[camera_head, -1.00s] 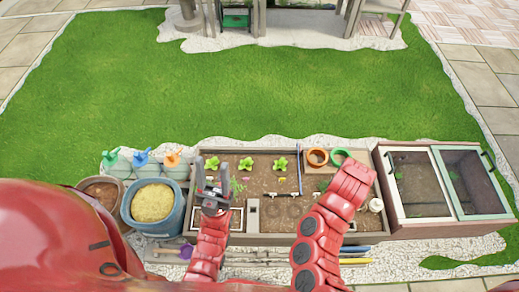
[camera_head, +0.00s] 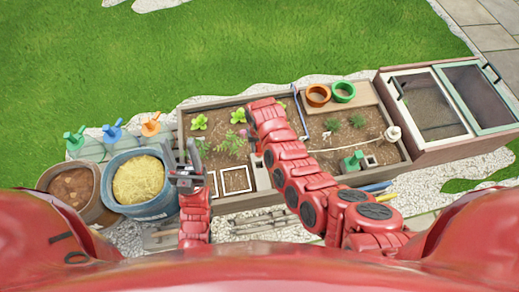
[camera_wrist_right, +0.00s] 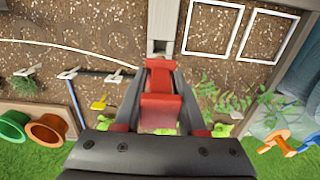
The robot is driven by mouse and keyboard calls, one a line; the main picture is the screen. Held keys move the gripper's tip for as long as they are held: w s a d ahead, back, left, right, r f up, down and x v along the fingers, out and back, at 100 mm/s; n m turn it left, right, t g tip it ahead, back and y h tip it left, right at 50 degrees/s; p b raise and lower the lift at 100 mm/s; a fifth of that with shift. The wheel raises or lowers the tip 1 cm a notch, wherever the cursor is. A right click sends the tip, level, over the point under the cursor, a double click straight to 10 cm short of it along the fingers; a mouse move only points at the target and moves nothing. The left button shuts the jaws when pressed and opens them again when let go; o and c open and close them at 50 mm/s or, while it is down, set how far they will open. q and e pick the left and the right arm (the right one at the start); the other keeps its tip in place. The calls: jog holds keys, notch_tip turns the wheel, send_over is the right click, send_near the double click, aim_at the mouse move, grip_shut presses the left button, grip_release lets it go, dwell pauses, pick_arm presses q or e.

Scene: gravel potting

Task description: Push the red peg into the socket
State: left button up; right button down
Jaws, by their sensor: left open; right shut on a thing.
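A red peg (camera_wrist_right: 160,102) is between the fingers of my right gripper (camera_wrist_right: 160,76) in the right wrist view. My right gripper is shut on it. A grey post with a dark square opening, apparently the socket (camera_wrist_right: 161,28), lies just beyond the peg's end in that view. I cannot tell whether the peg touches it. In the head view, my right forearm covers the right gripper and peg, and only part of the grey post (camera_head: 262,176) shows. My left gripper (camera_head: 186,172) is open and empty near the planter's left end, beside the white frames.
The soil planter (camera_head: 222,106) holds several green plants, two white frames (camera_head: 236,180) and a green block (camera_head: 352,161). Orange (camera_head: 318,94) and green (camera_head: 344,91) pots stand at its back. Two buckets are at left. A glazed cold frame (camera_head: 428,105) is at right.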

notch_tip(320, 180, down, 5)
jog(key=b, duration=0.4)
jog(key=shift+f, duration=0.1)
jog(key=shift+f+b, duration=0.5)
jog(key=shift+f, duration=0.2)
jog(key=shift+p, duration=0.3)
jog(key=shift+f+b, duration=2.4)
jog(key=shift+f, duration=0.6)
jog(key=shift+c, duration=2)
grip_release()
